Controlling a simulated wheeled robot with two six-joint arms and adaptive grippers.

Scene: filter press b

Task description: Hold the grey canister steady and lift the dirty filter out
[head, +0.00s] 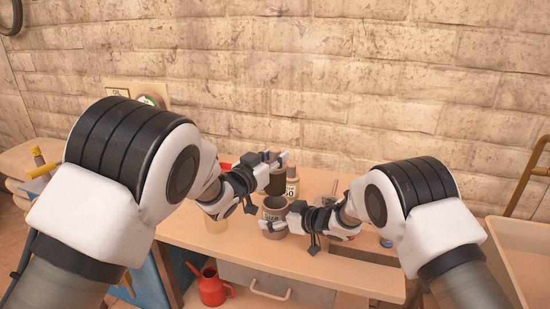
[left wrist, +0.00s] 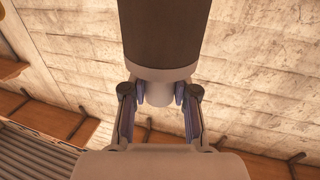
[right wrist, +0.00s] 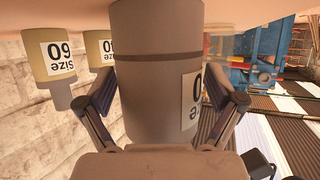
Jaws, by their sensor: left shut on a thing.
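The grey canister (head: 275,213) stands on the bench with a white "Size" label on its side. It fills the middle of the right wrist view (right wrist: 157,90). My right gripper (head: 272,226) has its fingers on both sides of it, seemingly touching. The dirty filter (head: 276,183) is a dark brown cylinder with a grey end cap and small knob, clear in the left wrist view (left wrist: 163,30). My left gripper (head: 274,162) is shut on that knob. The filter hangs upright above the canister's mouth; I cannot tell whether its lower end is fully clear.
A tan jar (head: 292,187) labelled 60 stands just behind the canister; two such jars show in the right wrist view (right wrist: 50,55). A red watering can (head: 212,288) sits on the lower shelf. A pale basin (head: 525,250) is at the right. The bench (head: 190,228) has free room front left.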

